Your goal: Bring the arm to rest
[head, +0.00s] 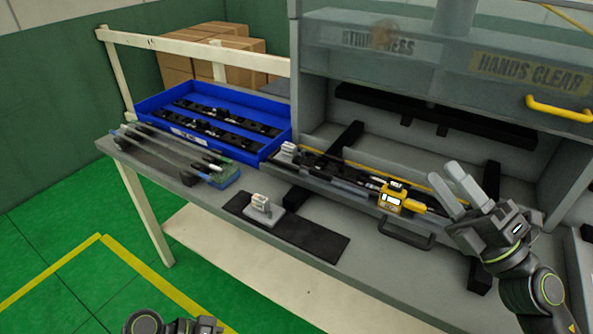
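My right gripper (446,174) is raised over the right part of the bench, in front of the press. Its two pale grey fingers point up and to the left with a gap between them. Nothing shows between the fingers. In the picture, the fingertips are just right of a yellow device with a small display (390,199); I cannot tell how far above the bench they are. Only a piece of my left arm shows at the bottom edge. Its fingers are outside the picture.
A grey press with a clear guard and yellow handle (558,108) stands at the right. A blue tray (276,147) with dark trim strips sits at the back left. A small white-topped block (262,208) rests on a black mat (312,238). Rods (170,146) lie at the left.

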